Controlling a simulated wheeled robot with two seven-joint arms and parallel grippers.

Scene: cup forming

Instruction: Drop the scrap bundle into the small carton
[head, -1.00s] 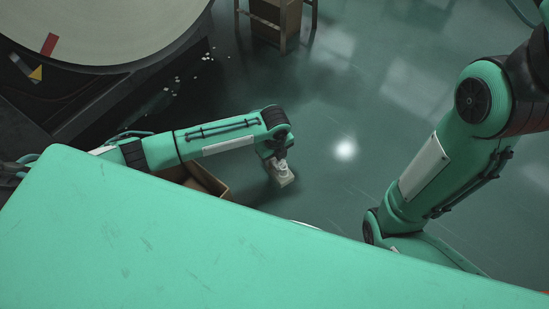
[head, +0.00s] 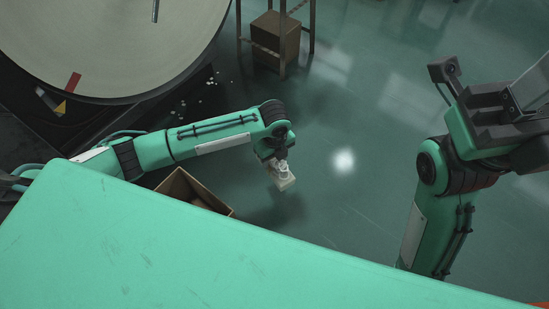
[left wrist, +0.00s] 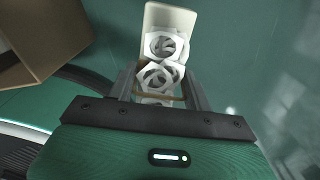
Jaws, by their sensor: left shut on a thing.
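The scrap bundle (head: 285,183) is a stack of white ring-shaped offcuts on a pale card. In the left wrist view the bundle (left wrist: 164,48) has a brown band around it. My left gripper (head: 279,164) is shut on it, holding it over the floor; its grey fingers (left wrist: 160,88) stand on either side. An open brown carton (head: 176,186) is left of the bundle, partly hidden by my teal body; its wall also shows in the left wrist view (left wrist: 45,38). My right gripper (head: 510,105) is raised at the right edge, its jaws unclear.
A brown box (head: 276,42) stands in a frame at the back. A large round machine table (head: 120,45) fills the upper left, with white bits (head: 184,103) on the floor beside it. The floor (head: 345,205) between my arms is clear.

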